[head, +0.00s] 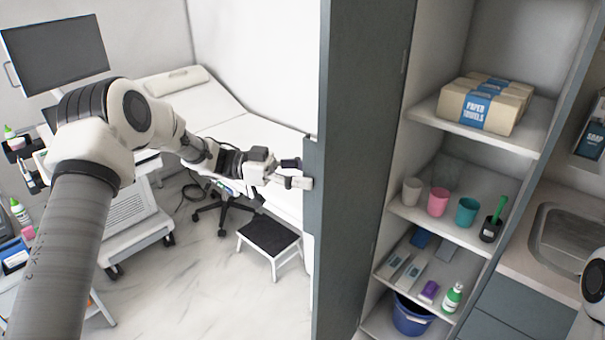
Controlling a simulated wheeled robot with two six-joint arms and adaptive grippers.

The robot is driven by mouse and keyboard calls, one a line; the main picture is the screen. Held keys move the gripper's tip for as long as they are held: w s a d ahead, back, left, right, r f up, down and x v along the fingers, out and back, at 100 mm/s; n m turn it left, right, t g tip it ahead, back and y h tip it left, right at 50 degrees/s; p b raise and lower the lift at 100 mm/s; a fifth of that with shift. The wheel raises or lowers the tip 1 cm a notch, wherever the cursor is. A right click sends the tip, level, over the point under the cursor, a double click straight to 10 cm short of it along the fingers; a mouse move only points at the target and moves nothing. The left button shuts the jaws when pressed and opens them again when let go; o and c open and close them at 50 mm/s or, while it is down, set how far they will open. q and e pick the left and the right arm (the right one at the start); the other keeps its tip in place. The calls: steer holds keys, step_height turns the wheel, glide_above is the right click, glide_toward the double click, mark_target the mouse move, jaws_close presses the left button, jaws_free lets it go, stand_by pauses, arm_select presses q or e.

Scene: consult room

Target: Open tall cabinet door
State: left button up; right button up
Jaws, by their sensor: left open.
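The tall cabinet door (362,160) is a dark grey panel that stands swung open, with the shelves inside the cabinet showing to its right. My left gripper (295,173) is open at the door's left edge, about mid-height in the head view. Its fingertips are at or very close to that edge; I cannot tell whether they touch it. No handle shows clearly. My right gripper is out of view.
The shelves hold paper towels (486,102), several cups (438,202), small packets and a blue bucket (411,316). A sink (566,238) is at the right. A step stool (270,236), wheeled stool and white couch (250,145) stand left of the door. Floor (215,285) is clear in front.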

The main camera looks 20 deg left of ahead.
arm_select(q)
steer(key=shift+a+f, duration=0.2)
stand_by(0.5)
steer(key=s+a, duration=0.1)
steer(key=a, duration=1)
steer(key=shift+s+a, duration=0.4)
steer(key=shift+f, duration=0.1)
